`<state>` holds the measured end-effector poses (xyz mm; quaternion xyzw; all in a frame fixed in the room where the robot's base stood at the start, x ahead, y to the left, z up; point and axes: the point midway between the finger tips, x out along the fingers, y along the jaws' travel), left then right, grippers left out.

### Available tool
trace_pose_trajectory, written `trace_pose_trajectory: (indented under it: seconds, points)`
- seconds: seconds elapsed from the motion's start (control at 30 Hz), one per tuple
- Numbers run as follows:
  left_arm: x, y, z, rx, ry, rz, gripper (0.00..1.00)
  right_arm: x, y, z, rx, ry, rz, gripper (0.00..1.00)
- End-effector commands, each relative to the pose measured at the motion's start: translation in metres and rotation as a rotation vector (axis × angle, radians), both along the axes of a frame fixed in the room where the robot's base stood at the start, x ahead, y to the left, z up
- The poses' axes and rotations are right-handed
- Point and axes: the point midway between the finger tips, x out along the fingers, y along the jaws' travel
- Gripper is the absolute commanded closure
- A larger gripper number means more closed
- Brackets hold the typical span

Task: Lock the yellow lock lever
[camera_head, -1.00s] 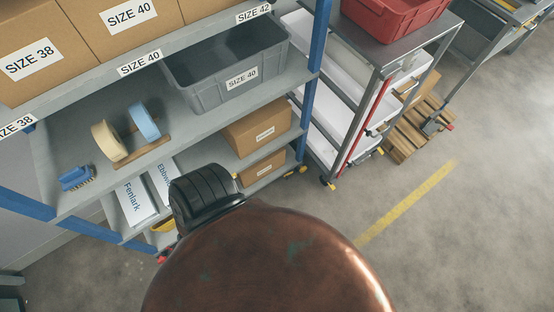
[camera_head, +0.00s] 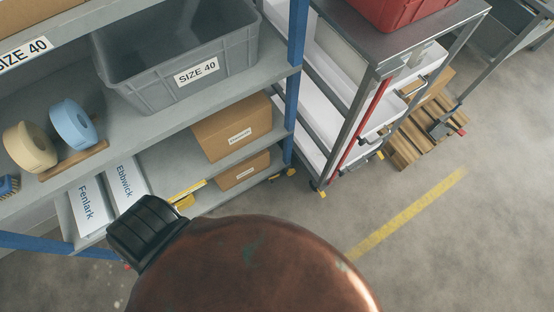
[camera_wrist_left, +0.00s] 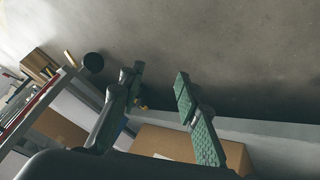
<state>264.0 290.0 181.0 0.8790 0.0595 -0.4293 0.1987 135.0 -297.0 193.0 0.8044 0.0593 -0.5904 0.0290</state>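Small yellow pieces show low at the wheels: one by the rack's foot (camera_head: 290,171) and one by the steel trolley's wheel (camera_head: 380,155). I cannot tell which, if any, is the yellow lock lever. My left gripper (camera_wrist_left: 158,80) shows in the left wrist view. Its two grey-green fingers are apart with nothing between them. A cardboard box and a shelf edge lie behind the fingers, with bare floor above. Neither gripper shows in the head view, where my own body hides the lower middle.
The blue-post rack (camera_head: 297,40) holds a grey SIZE 40 bin (camera_head: 150,90), tape rolls (camera_head: 73,124) and cardboard boxes (camera_head: 232,128). The steel trolley (camera_head: 375,50) with a red bin (camera_head: 400,8) stands right of it. Floor at right is clear, with a yellow stripe (camera_head: 405,215).

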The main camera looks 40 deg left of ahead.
Motion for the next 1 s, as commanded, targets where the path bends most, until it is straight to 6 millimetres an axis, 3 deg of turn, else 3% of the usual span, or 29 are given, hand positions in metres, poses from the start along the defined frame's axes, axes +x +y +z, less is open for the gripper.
trace_pose_trajectory:
  seconds: [0.03, 0.2, 0.4, 0.5, 0.7, 0.87, 1.0]
  points:
    - [0.021, -0.004, -0.020, -0.041, -0.058, 0.058, 0.69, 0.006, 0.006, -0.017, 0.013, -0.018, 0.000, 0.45]
    - [0.098, -0.010, -0.026, -0.199, -0.282, 0.284, 0.69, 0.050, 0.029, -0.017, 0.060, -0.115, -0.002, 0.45]
    - [0.157, -0.007, -0.036, -0.391, -0.503, 0.562, 0.69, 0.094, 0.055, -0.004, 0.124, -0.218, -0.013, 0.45]
    - [0.174, -0.002, -0.042, -0.473, -0.590, 0.692, 0.69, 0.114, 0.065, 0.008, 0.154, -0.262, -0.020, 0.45]
    - [0.188, 0.006, -0.051, -0.583, -0.699, 0.878, 0.69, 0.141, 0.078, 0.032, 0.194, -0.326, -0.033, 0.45]
    - [0.194, 0.010, -0.050, -0.618, -0.734, 0.936, 0.69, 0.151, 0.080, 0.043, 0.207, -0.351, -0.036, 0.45]
    - [0.206, 0.016, -0.052, -0.621, -0.740, 0.942, 0.69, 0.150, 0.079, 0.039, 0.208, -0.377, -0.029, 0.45]
